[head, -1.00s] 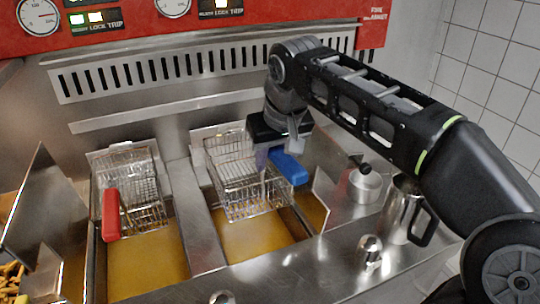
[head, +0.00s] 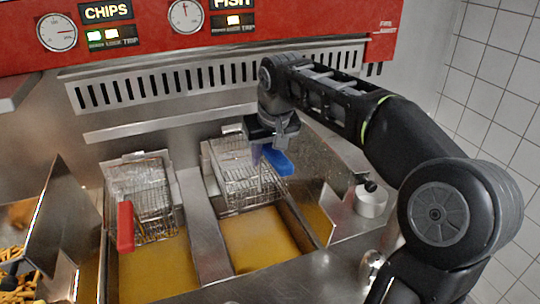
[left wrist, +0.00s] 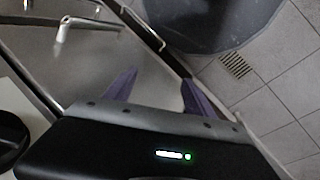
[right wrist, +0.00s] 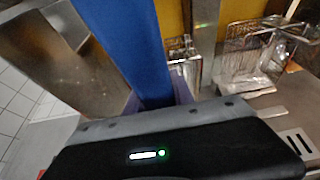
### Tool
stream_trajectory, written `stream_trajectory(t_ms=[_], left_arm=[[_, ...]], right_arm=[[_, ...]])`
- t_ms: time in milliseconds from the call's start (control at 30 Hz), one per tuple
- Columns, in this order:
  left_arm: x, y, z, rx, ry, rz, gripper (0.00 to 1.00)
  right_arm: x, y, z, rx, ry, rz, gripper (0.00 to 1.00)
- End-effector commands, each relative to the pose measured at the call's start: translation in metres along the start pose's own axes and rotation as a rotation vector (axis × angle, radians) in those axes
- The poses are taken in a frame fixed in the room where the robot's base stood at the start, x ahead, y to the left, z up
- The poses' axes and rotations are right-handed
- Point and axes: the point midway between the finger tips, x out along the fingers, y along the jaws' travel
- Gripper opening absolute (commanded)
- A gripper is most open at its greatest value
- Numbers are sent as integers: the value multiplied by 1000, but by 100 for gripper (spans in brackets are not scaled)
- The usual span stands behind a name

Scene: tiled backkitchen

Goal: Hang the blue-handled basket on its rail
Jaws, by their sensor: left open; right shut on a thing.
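The blue-handled basket (head: 232,178) is a wire basket over the right-hand oil well, near the back wall of the fryer. Its blue handle (head: 279,161) points towards the front right. My right gripper (head: 268,150) is shut on the blue handle, which fills the space between its fingers in the right wrist view (right wrist: 150,98). The rail behind the basket is partly hidden, and I cannot tell whether the basket touches it.
A red-handled basket (head: 150,205) stands over the left oil well. A metal divider (head: 205,240) separates the wells. A pot (head: 370,200) is to the right. The red control panel (head: 290,20) is above.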

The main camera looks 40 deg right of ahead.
Motion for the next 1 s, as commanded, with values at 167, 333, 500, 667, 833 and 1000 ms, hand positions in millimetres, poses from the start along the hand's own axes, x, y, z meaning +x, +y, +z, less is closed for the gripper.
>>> stream_trajectory(t_ms=[167,333,500,667,833,1000], left_arm=[[-12,3,1,-2,-3,-3,63],[-17,4,1,-3,-6,-6,63],[-18,4,1,-3,-7,-6,63],[-18,4,1,-3,-7,-7,63],[-18,4,1,-3,-7,-7,63],[-14,3,1,-3,-7,-6,63]], right_arm=[[4,0,-18,0,1,0,0],[9,0,-28,1,3,-1,0],[12,0,-31,1,2,-1,0],[12,0,-31,0,3,-1,0],[13,0,-31,0,3,-1,0],[16,0,-29,0,3,-1,0]])
